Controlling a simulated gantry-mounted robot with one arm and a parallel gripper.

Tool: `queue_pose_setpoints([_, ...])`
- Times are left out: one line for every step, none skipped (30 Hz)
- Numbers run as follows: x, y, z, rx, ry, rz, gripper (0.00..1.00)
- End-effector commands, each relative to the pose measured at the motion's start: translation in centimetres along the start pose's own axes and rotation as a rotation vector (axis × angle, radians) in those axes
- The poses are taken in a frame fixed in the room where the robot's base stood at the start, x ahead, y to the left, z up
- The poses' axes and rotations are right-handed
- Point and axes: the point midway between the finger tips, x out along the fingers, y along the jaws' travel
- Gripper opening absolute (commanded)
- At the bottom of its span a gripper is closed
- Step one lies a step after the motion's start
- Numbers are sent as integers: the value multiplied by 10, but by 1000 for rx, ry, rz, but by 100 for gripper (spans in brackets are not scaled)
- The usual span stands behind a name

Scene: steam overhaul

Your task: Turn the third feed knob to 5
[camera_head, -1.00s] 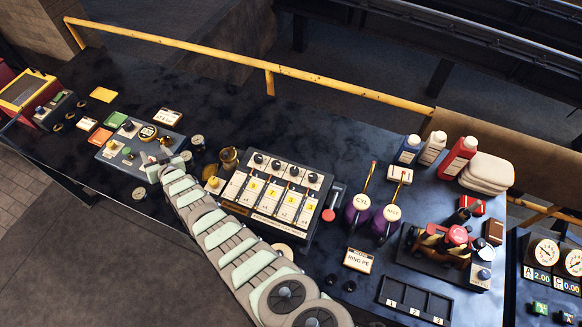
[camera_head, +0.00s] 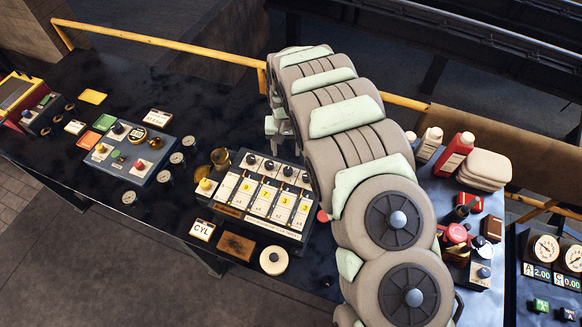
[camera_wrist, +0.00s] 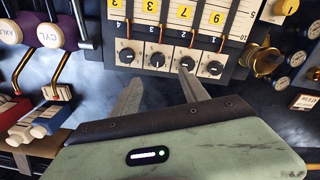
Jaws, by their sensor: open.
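The feed panel (camera_head: 262,236) has a row of black knobs along its far edge, above yellow number windows; the head view seems to read 9, 7, 3, 3. The third feed knob (camera_head: 287,170) is third from the left there. In the wrist view the panel is upside down, and the third knob (camera_wrist: 157,59) is third from the right, with a white pointer mark. My gripper (camera_wrist: 161,77) is open and empty, its fingertips spread to either side of that knob's line and apparently short of it. In the head view my gripper (camera_head: 279,127) is partly hidden by my arm.
A brass cup (camera_head: 220,158) stands beside the panel's left side. A grey-blue control box (camera_head: 128,168) lies further left. In the wrist view, purple-based levers (camera_wrist: 45,36) stand left of the panel. A yellow rail (camera_head: 160,42) runs along the back.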

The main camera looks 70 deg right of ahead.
Motion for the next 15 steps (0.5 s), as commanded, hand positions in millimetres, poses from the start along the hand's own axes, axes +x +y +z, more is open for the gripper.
queue_pose_setpoints([0, 4, 3, 5, -11, 5, 52])
queue_pose_setpoints([0, 5, 4, 6, -14, 6, 52])
queue_pose_setpoints([2, 6, 5, 7, -16, 6, 52])
queue_pose_setpoints([3, 6, 5, 7, -16, 6, 52])
queue_pose_setpoints([5, 6, 4, 7, -15, 6, 52])
queue_pose_setpoints([9, 5, 4, 7, -15, 5, 52])
queue_pose_setpoints([12, 5, 4, 7, -15, 5, 52])
queue_pose_setpoints([16, 5, 5, 7, -16, 5, 52])
queue_pose_setpoints([22, 5, 6, 7, -18, 5, 52])
queue_pose_setpoints([25, 5, 6, 7, -18, 5, 52])
queue_pose_setpoints([29, 5, 6, 6, -16, 4, 52])
queue_pose_setpoints([33, 4, 5, 5, -14, 4, 52])
queue_pose_setpoints([37, 4, 4, 5, -13, 3, 52])
queue_pose_setpoints([41, 4, 5, 5, -14, 3, 52])
queue_pose_setpoints([46, 4, 6, 5, -15, 4, 52])
